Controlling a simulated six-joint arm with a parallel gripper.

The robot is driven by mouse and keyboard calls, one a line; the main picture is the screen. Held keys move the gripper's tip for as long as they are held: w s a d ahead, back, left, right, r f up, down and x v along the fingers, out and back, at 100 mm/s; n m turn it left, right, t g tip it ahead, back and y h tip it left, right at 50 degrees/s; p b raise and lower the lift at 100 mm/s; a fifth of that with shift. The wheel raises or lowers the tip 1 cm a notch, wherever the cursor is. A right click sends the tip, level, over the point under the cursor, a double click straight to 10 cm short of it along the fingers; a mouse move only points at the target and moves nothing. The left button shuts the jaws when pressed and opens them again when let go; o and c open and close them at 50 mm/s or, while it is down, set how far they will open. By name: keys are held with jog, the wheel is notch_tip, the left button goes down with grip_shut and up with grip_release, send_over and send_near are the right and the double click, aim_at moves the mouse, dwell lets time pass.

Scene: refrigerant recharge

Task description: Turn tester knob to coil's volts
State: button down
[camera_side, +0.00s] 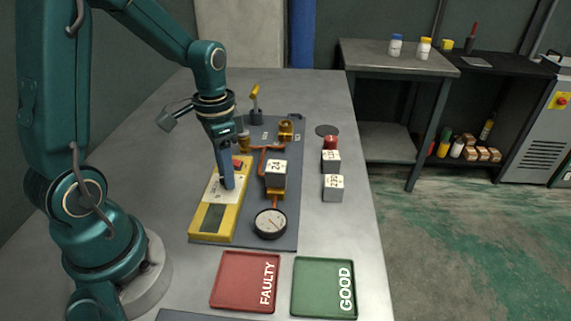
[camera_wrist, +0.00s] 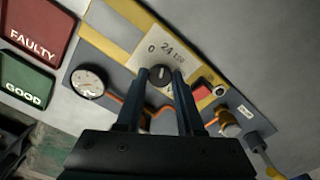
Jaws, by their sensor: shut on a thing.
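The yellow tester (camera_side: 229,221) lies on the dark board, with a grey screen and a pale dial plate. Its black knob (camera_wrist: 160,76) shows in the wrist view, with the marks 0 and 24 legible and a third mark blurred. I cannot clearly tell which mark the knob points at. My gripper (camera_side: 228,187) points down over the dial plate; in the wrist view its two fingers (camera_wrist: 161,78) are on either side of the knob, shut on it. In the side view my fingers hide the knob. A grey coil block (camera_side: 276,174) marked 24 sits on the copper pipe, right of the tester.
Two grey blocks, one marked 230 (camera_side: 333,188) and another (camera_side: 331,161) behind it, stand right of the board. A gauge (camera_side: 270,223) lies near the board's front. The red FAULTY tray (camera_side: 236,283) and green GOOD tray (camera_side: 313,287) are in front. A red button (camera_wrist: 202,92) is beside the knob.

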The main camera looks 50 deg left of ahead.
jog(key=shift+m, duration=0.6)
jog(key=c, duration=0.5)
grip_release()
jog(key=shift+r, duration=0.1)
jog(key=shift+r, duration=2.55)
